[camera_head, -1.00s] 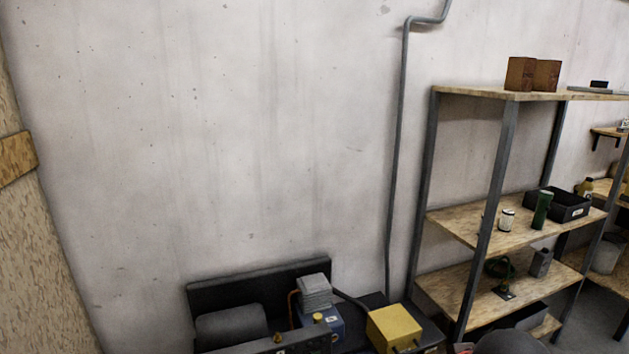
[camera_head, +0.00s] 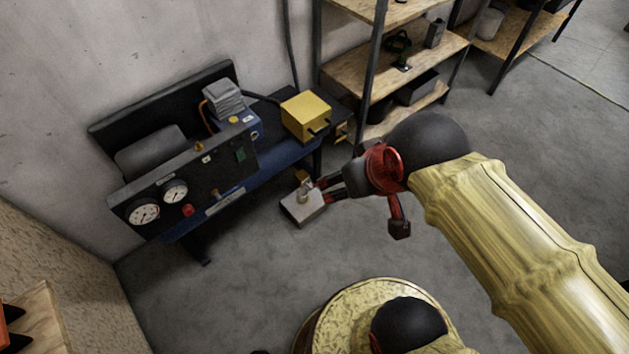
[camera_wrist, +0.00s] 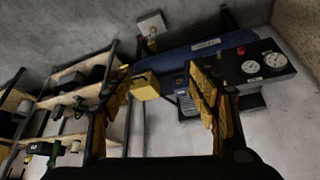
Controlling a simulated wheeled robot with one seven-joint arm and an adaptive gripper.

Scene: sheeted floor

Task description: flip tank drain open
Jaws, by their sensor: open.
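The compressor unit has a dark blue tank or bench body (camera_head: 215,195) behind a black gauge panel (camera_head: 190,170), and stands against the wall. A small pale grey block (camera_head: 303,206) with a brass-coloured fitting sits low beside its right end. It also shows at the top of the wrist view (camera_wrist: 151,22), with the brass fitting below it. I cannot tell for sure which part is the drain. My gripper (camera_head: 322,190) appears beside the grey block in the head view, partly overlapping it. In the wrist view its fingers (camera_wrist: 160,75) are spread with nothing held between them.
A yellow box (camera_head: 305,112) sits on the right end of the unit. A wood-and-metal shelf (camera_head: 345,75) stands close behind my arm. A wooden panel (camera_head: 50,250) is at the left. Grey floor (camera_head: 240,275) is clear in front of the unit.

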